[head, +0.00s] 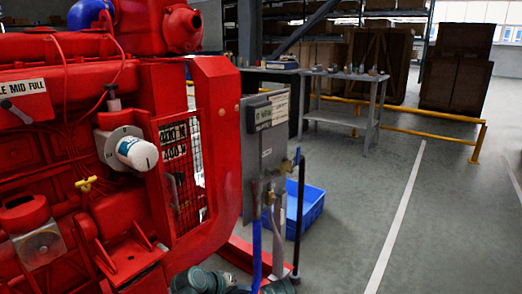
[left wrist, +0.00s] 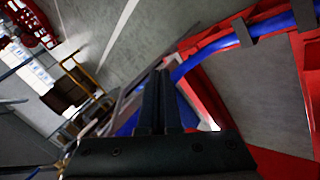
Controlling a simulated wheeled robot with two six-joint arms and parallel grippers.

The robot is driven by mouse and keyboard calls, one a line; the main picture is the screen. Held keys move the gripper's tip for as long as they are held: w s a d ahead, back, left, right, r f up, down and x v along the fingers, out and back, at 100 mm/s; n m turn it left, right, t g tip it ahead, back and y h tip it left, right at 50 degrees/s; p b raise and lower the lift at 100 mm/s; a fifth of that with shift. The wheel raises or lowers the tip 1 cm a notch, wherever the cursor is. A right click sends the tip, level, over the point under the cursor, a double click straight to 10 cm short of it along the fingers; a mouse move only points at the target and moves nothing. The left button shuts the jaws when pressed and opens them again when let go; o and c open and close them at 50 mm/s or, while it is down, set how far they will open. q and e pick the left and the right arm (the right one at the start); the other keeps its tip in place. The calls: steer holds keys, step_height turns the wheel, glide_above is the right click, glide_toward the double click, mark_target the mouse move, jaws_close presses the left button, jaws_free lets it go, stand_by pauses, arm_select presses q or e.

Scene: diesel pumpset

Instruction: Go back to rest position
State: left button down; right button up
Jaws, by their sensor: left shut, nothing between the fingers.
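The red diesel pumpset (head: 70,135) fills the left of the head view, with a white cylindrical part (head: 137,153) and a yellow-handled valve (head: 86,184) on it. My left gripper (left wrist: 160,75) shows in the left wrist view as two dark parallel fingers. They are close together with nothing held between them. A red frame (left wrist: 205,85) carrying a blue hose (left wrist: 222,43) lies just beyond and to the right of the fingers. I cannot clearly make out the left gripper in the head view. My right gripper is not in view.
A grey panel (head: 261,150) stands beside the pumpset, with a blue crate (head: 309,208) on the floor behind it. A workbench (head: 345,78), yellow rail (head: 478,143) and large brown crates (head: 456,80) stand farther back. The floor (head: 450,220) at right is clear.

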arm_select(q)
steer(key=s+a+f+m+g+y, duration=0.4)
steer(key=s+a+f+g+y, duration=0.25)
steer(key=a, duration=0.45)
steer(key=s+d+r+m+y+p, duration=0.1)
steer(key=s+d+r+m+p, duration=0.3)
steer(key=s+d+r+p, duration=0.55)
step_height(320, 180, up, 38)
steer(key=w+p, duration=0.1)
steer(key=p, duration=3.7)
steer(key=shift+w+d, duration=0.3)
steer(key=shift+d, duration=0.15)
